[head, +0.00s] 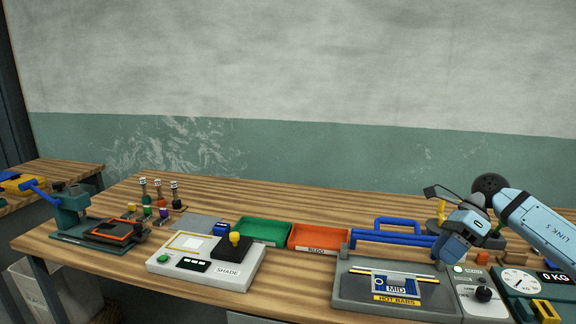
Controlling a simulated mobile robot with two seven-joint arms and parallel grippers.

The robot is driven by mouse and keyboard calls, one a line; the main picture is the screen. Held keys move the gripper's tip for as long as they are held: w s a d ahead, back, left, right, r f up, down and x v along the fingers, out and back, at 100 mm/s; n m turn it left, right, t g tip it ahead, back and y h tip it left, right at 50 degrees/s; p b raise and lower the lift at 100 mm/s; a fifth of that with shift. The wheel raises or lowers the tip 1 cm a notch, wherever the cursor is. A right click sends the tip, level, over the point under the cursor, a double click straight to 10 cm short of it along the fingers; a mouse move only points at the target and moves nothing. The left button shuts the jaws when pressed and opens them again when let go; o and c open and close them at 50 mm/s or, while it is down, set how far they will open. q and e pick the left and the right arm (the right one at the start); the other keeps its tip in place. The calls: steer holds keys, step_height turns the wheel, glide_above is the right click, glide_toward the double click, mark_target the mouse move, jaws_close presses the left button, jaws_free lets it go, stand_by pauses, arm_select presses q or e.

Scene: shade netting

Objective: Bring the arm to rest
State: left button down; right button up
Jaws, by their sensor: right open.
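My right arm (540,227) comes in from the right edge, over the right end of the wooden bench. Its gripper (449,252) is open, tilted downward, at the back right corner of the grey hot-bar machine (350,292). I see nothing held in it. The fingertips are small and partly merge with the machine's blue handle, so I cannot tell whether they touch it. My left gripper does not show.
A control box (484,292) and a scale (519,283) stand close to the right gripper. A red tray (318,238), a green tray (262,231) and the shade tester (205,265) are further left. The back middle of the bench (290,202) is bare.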

steer(key=s+a+f+m+t+y, duration=0.35)
steer(key=a+f+m+y, duration=0.3)
steer(key=a, duration=0.35)
steer(key=s+a+f+m+t+y, duration=0.3)
steer(key=a+f+m+t+y, duration=0.3)
steer(key=a, duration=0.5)
steer(key=s+d+f+m+t+h, duration=0.25)
steer(key=s+f+m+h, duration=0.7)
steer(key=m, duration=0.75)
steer(key=s+d+f+m+t+h, duration=0.2)
steer(key=s+d+f+m+h, duration=0.35)
steer(key=s+f+m, duration=1)
arm_select(q)
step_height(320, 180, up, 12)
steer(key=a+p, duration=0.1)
steer(key=p, duration=1.3)
arm_select(e)
step_height(320, 180, up, 14)
steer(key=w+m+h, duration=0.1)
steer(key=m+h, duration=0.1)
steer(key=shift+w+a+r, duration=0.25)
steer(key=shift+w+a, duration=0.05)
steer(key=shift+a, duration=0.05)
